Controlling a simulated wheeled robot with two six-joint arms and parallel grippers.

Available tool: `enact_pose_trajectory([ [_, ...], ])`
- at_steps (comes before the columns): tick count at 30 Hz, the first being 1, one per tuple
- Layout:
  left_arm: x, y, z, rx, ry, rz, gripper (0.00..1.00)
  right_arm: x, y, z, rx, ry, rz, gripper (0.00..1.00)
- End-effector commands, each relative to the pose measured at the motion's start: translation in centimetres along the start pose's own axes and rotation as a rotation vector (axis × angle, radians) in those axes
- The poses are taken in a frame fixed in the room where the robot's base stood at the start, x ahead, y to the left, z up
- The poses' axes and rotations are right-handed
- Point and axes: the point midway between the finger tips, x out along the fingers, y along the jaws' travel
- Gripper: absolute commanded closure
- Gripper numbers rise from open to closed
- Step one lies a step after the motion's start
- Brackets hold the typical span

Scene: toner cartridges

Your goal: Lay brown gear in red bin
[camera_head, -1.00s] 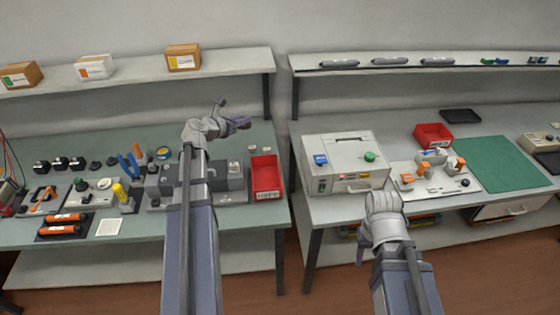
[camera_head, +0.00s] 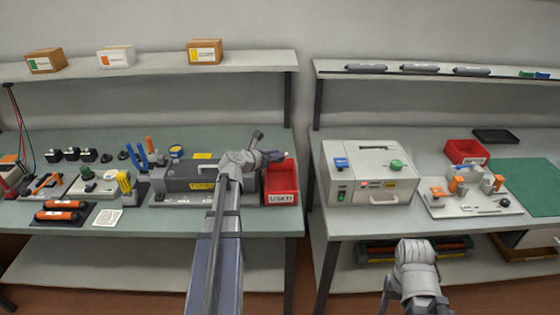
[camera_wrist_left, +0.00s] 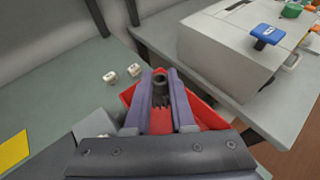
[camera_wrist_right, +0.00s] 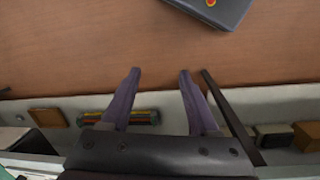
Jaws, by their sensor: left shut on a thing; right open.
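The red bin (camera_head: 282,198) stands at the right end of the left bench. My left gripper (camera_head: 274,156) is over its back part in the head view. In the left wrist view the left gripper (camera_wrist_left: 160,78) is shut on a small dark piece with a round hole on top, which I take for the brown gear (camera_wrist_left: 160,92); its brown colour is hard to make out. The bin (camera_wrist_left: 203,108) shows behind and below the fingers. My right gripper (camera_wrist_right: 160,72) is open and empty, low in front of the right bench.
Two small white parts (camera_wrist_left: 122,73) lie on the bench beside the bin. A grey machine (camera_head: 190,175) stands left of the bin. A beige tester box (camera_head: 370,175) is on the right bench across a gap. A second red bin (camera_head: 465,151) stands farther right.

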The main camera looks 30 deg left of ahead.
Motion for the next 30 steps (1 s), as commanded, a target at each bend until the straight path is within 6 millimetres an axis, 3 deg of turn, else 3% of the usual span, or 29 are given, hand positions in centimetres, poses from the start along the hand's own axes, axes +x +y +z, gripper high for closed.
enact_pose_trajectory([
  [3, -0.4, -1.2, 1.0, -0.027, 0.002, 0.068, 1.00, -1.1, 0.1, 0.1, 0.000, 0.000, 0.000, 0.24],
  [10, -0.3, -1.2, 1.3, -0.047, -0.005, 0.118, 1.00, -1.2, 0.1, 0.1, 0.000, 0.000, 0.000, 0.00],
  [20, 0.2, -1.1, 0.0, -0.047, -0.005, 0.116, 1.00, 0.2, 0.0, 0.0, 0.000, 0.000, 0.000, 0.00],
  [30, 1.6, -1.1, -3.4, -0.047, -0.005, 0.116, 1.00, 3.8, -0.4, -0.2, 0.000, 0.000, 0.000, 0.00],
])
